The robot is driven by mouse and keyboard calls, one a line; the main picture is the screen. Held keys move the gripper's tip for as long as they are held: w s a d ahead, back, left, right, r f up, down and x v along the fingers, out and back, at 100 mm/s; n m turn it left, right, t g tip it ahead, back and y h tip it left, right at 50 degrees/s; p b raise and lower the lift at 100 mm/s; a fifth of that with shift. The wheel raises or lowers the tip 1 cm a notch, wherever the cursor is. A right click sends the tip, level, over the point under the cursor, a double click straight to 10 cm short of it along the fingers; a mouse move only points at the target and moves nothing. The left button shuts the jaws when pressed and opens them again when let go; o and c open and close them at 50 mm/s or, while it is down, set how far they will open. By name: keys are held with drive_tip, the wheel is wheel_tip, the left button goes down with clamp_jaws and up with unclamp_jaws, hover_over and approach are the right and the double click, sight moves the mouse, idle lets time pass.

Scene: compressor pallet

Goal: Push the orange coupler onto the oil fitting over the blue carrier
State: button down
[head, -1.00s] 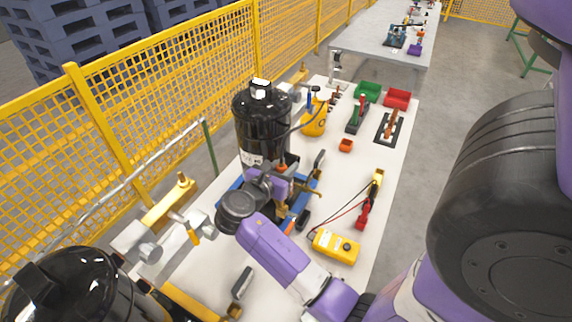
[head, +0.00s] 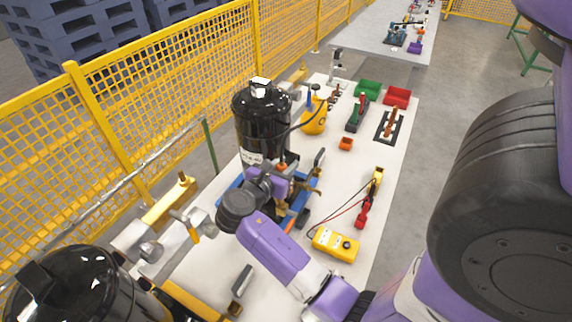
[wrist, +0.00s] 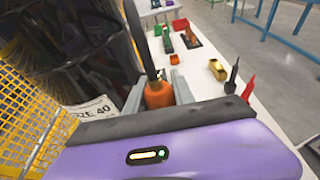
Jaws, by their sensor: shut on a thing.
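The orange coupler (wrist: 158,95) stands roughly upright between the two grey fingers of my gripper (wrist: 158,93), with a black hose rising from its top. In the head view the coupler (head: 281,166) is a small orange spot beside the black compressor (head: 262,122). My gripper (head: 283,178) is shut on it, low at the compressor's near right side, above the blue carrier (head: 300,199). The oil fitting is hidden behind my gripper and wrist, so I cannot tell whether the coupler touches it.
Brass valve parts (head: 313,187) are just right of my gripper. A yellow meter (head: 335,244) with leads lies at the front right. A small orange bin (head: 345,143), green bin (head: 369,90) and red bin (head: 397,97) stand farther back. The table's right side is partly clear.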

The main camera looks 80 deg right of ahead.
drive_tip(key=shift+f+b, duration=0.45)
drive_tip(key=shift+f, duration=1.4)
drive_tip(key=c, duration=1)
unclamp_jaws()
drive_tip(key=shift+a, duration=0.1)
drive_tip(key=b+v, duration=0.1)
drive_tip(key=v, duration=0.6)
drive_tip(key=shift+a, duration=0.25)
drive_tip(key=shift+w+r, duration=0.1)
